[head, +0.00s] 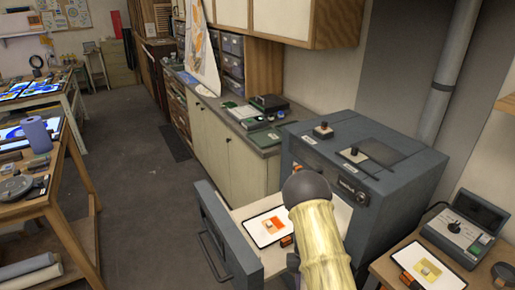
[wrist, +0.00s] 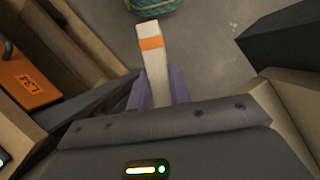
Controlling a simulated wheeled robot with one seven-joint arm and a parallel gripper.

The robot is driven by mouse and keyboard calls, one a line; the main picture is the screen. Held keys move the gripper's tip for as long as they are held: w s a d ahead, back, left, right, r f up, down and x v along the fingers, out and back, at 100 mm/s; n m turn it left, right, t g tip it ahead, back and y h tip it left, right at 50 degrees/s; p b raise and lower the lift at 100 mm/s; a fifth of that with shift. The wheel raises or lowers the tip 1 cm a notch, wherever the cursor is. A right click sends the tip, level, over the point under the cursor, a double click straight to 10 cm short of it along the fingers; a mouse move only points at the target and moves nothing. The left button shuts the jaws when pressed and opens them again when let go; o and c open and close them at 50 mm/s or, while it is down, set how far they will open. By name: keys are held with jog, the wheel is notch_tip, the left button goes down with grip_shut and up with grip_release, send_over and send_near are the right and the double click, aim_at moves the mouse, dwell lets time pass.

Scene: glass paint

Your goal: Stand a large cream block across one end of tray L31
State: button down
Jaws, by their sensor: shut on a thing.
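My gripper (wrist: 158,88) shows in the wrist view with its purple fingers shut on a long cream block (wrist: 149,67). The block has an orange band near its far end and sticks out beyond the fingers. An orange tag (wrist: 28,80) at the left of the wrist view reads L31 or L34; I cannot tell which. In the head view, a white tray (head: 256,238) with an orange glass piece and a small orange tag lies on the open drawer. My arm covers part of that area and hides the gripper and block there.
A grey kiln-like cabinet (head: 372,160) stands behind the open drawer (head: 222,240). Another tray (head: 408,258) with a yellow piece lies on the right table, beside a grey device (head: 465,232). A teal ball of twine (wrist: 150,8) is at the wrist view's top. Floor at left is clear.

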jog(key=shift+r, duration=0.15)
jog(key=shift+r+p, duration=1.65)
jog(key=shift+r, duration=0.75)
